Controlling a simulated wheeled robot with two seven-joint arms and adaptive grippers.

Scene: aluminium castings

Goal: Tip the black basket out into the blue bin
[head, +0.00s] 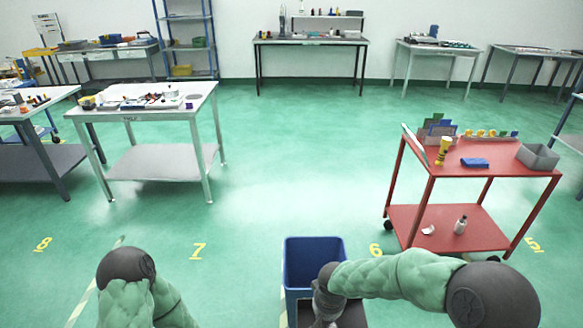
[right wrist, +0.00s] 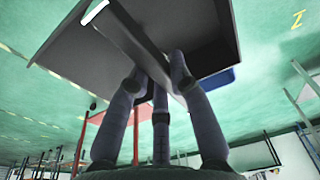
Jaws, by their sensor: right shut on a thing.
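The blue bin (head: 314,262) stands on the floor at the bottom middle of the head view, its open top facing up. My right gripper (head: 327,308) is at the bin's near side, at the bottom edge of the head view. In the right wrist view its dark fingers (right wrist: 155,78) are shut on a wall of the black basket (right wrist: 205,30). The basket fills the top of that view, and a bit of the blue bin shows behind it. The basket's contents and exact tilt cannot be made out. My left gripper is out of view.
A red trolley (head: 490,160) with a grey box (head: 538,156) and small items stands to the right of the bin. A white-topped table (head: 140,112) stands at the left. The green floor between them is clear.

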